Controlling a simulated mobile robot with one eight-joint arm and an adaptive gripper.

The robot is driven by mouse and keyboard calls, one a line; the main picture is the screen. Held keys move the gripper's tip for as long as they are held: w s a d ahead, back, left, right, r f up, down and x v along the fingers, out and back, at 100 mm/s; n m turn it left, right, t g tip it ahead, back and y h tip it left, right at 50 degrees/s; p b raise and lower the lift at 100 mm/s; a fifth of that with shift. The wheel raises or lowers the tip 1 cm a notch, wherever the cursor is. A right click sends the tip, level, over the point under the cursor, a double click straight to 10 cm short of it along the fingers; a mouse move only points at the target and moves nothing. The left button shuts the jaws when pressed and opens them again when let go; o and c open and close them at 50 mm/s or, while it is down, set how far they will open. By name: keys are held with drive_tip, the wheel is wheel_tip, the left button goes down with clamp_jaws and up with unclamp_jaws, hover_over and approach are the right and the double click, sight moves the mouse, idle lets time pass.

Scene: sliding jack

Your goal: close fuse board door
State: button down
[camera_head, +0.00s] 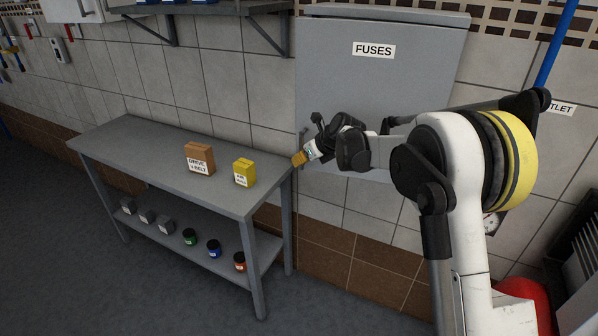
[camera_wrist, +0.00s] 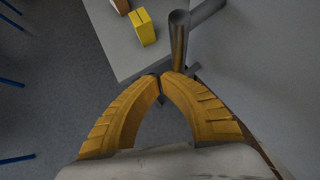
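The grey fuse board door (camera_head: 360,85), marked FUSES, is on the wall at the upper middle of the head view. It looks flat to its box, but I cannot tell whether a small gap is left. My gripper (camera_head: 298,160) is at the door's lower left edge, with its yellow fingers pointing left. In the wrist view my gripper (camera_wrist: 164,75) has its two fingertips together. A grey bar-like handle (camera_wrist: 179,40) stands right by the fingertips. I see nothing clearly held. My arm hides the lower part of the door.
A grey workbench (camera_head: 130,150) stands at left, close to my gripper. A brown box (camera_head: 199,158) and a yellow box (camera_head: 244,172) sit on it. Several small jars and blocks are on its lower shelf (camera_head: 165,240). A wall shelf (camera_head: 215,8) is above. The floor at left is clear.

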drive_tip(key=w+d, duration=0.1)
drive_tip(key=w, duration=0.6)
drive_tip(key=shift+w+d+r+p, duration=0.15)
drive_tip(key=shift+d+r+p, duration=0.1)
drive_tip(key=shift+d+p, duration=0.15)
